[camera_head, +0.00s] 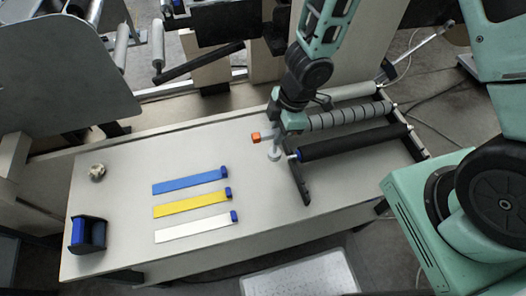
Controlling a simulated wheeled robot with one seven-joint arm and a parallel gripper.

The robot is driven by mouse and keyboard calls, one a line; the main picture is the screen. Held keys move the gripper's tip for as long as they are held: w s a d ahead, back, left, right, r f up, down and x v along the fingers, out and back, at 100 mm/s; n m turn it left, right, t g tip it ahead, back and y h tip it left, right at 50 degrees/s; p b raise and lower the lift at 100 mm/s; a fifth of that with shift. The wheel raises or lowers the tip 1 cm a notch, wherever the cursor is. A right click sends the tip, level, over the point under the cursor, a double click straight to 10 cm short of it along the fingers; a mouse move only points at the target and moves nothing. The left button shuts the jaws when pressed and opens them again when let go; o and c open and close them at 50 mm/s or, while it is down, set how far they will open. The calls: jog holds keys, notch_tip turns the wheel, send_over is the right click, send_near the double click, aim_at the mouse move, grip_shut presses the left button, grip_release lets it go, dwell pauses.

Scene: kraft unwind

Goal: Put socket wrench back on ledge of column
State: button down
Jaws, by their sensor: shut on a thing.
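My gripper (277,135) points down over the table and is shut on the socket wrench (265,137). The wrench shows as a pale bar with an orange end on the left, and a grey shaft with a round end below the fingers. I cannot tell whether that round end touches the table. Part of the wrench is hidden by the fingers. Beige columns (209,76) of the machine stand behind the table. I cannot make out the ledge for certain.
The table (125,200) bears blue (188,181), yellow (190,204) and white (192,227) strips, a blue-and-black dispenser (88,234) and a small round roll (97,172). Dark rollers (355,142) lie right of the gripper. A black bar (200,63) juts out behind the table.

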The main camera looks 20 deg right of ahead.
aim_at(276, 152)
jog(key=b+x, duration=0.1)
jog(key=x, duration=0.1)
jog(key=d+b+x, duration=0.1)
jog(key=x, duration=0.2)
jog(key=d+b+x, duration=0.1)
jog(key=x, duration=0.2)
jog(key=shift+a+f, duration=0.1)
jog(key=shift+f, duration=0.1)
jog(key=shift+f, duration=0.2)
jog(key=c, duration=1.3)
grip_release()
jog(key=shift+r, duration=0.1)
jog(key=shift+r, duration=0.1)
